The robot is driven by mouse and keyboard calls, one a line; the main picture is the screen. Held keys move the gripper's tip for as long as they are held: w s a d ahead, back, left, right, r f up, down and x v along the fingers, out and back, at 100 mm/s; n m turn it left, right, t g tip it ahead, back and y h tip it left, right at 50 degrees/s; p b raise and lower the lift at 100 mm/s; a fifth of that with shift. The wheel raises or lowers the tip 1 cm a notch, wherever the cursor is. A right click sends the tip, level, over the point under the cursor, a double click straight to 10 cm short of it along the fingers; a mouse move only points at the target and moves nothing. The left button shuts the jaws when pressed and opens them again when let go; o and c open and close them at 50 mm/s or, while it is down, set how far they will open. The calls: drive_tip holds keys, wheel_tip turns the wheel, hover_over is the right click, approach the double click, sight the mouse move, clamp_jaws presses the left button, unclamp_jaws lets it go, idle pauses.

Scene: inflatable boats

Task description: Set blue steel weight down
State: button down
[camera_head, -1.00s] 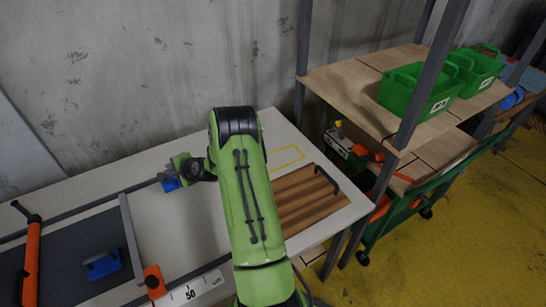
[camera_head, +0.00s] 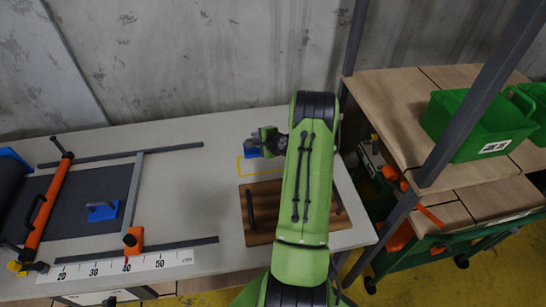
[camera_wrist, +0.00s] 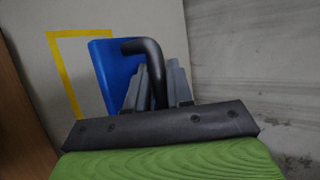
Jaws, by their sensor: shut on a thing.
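The blue steel weight (camera_wrist: 108,70) has a flat blue body and a dark bent handle (camera_wrist: 150,62). In the wrist view my gripper (camera_wrist: 160,88) is shut on that handle. In the head view the weight (camera_head: 252,153) shows as a small blue patch under my gripper (camera_head: 255,143), at the yellow taped outline (camera_head: 240,172) on the table. The outline also shows beside the weight in the wrist view (camera_wrist: 68,75). I cannot tell whether the weight touches the tabletop.
A brown wooden board (camera_head: 262,215) with dark handles lies just in front of the outline. A second blue weight (camera_head: 102,211) rests on the dark mat (camera_head: 75,195) at left, near an orange bar (camera_head: 45,208). Shelves with a green crate (camera_head: 475,125) stand at right.

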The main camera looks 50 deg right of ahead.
wheel_tip(320, 180, down, 7)
drive_tip(key=shift+w+f, duration=0.1)
drive_tip(key=shift+w, duration=0.05)
drive_tip(key=shift+f+b, duration=0.1)
drive_tip(key=shift+b, duration=0.35)
drive_tip(key=c, duration=1)
unclamp_jaws()
drive_tip(key=shift+f, duration=0.15)
drive_tip(key=shift+s+a, duration=0.1)
drive_tip(key=shift+s, duration=0.1)
